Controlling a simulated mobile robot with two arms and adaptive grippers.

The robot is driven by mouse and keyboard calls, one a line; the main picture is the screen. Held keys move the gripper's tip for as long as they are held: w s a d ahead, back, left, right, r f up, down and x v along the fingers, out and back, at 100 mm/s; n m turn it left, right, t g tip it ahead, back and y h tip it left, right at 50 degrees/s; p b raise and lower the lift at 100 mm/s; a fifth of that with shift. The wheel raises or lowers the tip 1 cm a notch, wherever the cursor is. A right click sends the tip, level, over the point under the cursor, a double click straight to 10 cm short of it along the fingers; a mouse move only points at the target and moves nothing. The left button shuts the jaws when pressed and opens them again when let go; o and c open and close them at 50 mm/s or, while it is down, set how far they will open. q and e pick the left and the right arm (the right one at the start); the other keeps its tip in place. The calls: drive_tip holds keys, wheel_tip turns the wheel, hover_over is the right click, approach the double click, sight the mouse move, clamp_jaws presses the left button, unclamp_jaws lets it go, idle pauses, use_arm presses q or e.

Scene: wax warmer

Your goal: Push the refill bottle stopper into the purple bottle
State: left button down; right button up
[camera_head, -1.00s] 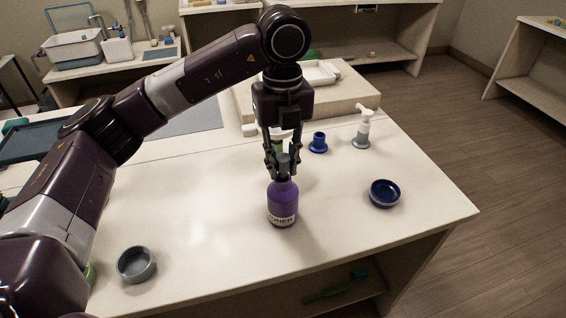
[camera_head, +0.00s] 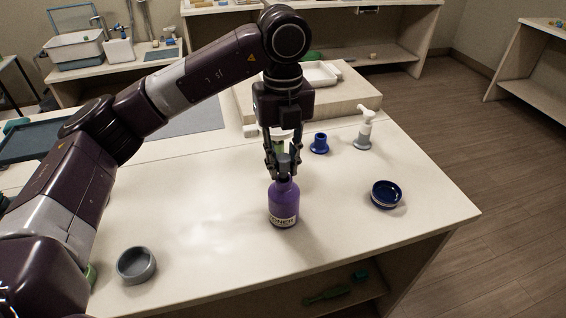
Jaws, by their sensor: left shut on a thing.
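The purple bottle (camera_head: 283,203) stands upright near the middle of the white table, with a pale label on its front. My left gripper (camera_head: 283,166) points straight down over the bottle's mouth. It is shut on the grey stopper (camera_head: 284,161), which sits between its fingertips in line with the neck. The stopper's lower end meets the bottle's top; how deep it sits cannot be told, as the fingers hide part of it. My right gripper is not in view.
A grey bowl (camera_head: 136,265) lies front left and a dark blue bowl (camera_head: 386,195) right. A blue stand (camera_head: 319,144) and a pump bottle (camera_head: 364,130) stand behind. A raised board (camera_head: 355,97) lies at the back. The table (camera_head: 210,225) is clear around the bottle.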

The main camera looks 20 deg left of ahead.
use_arm(q)
drive_tip(key=shift+f+b, duration=0.5)
idle(0.4)
drive_tip(key=shift+r, duration=0.2)
drive_tip(key=shift+r+p, duration=0.3)
drive_tip(key=shift+r, duration=0.05)
